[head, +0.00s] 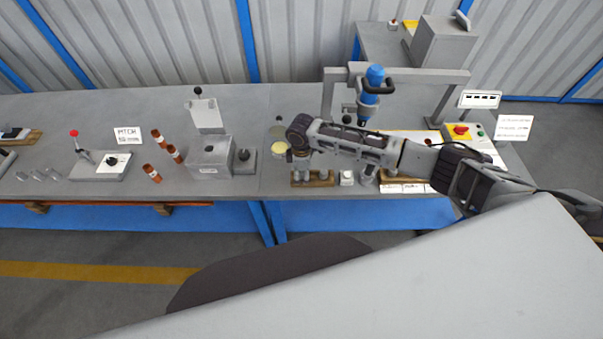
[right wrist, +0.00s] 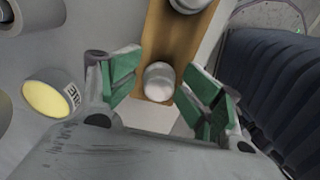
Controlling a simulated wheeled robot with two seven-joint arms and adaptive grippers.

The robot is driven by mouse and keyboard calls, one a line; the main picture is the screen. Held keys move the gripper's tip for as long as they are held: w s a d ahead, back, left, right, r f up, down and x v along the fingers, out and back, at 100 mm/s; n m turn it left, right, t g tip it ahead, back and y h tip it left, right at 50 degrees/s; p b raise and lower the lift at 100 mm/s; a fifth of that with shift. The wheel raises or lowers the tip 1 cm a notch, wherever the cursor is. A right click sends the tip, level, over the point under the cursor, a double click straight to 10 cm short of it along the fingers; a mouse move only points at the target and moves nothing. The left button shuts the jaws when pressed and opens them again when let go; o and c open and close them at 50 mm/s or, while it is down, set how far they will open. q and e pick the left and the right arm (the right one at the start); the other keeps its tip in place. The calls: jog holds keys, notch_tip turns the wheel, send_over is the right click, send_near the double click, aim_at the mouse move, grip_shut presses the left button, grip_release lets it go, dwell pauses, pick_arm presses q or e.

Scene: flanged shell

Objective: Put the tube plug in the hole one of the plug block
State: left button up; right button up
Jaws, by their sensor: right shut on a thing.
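My right gripper (head: 298,165) is over a brown wooden block (head: 325,183) near the bench's front edge. In the right wrist view its green-padded fingers (right wrist: 162,84) stand on either side of a pale grey, round-topped tube plug (right wrist: 158,82), and they are shut on it. The plug is above or in the wooden block (right wrist: 157,42), which looks like the plug block; whether it sits in a hole is hidden. Another grey cylindrical piece (right wrist: 190,3) stands farther along the block. My left gripper is not in view.
A yellow-topped round item (right wrist: 47,98) lies left of the gripper. A grey box (head: 210,157) and red-brown tubes (head: 152,172) stand to the left on the bench. A blue tool (head: 374,80) hangs from a frame behind my arm. A control box (head: 462,132) is at right.

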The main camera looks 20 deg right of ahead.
aim_at(302, 172)
notch_tip(302, 172, up, 13)
jog(key=shift+b, duration=0.45)
dwell(0.3)
dwell(0.5)
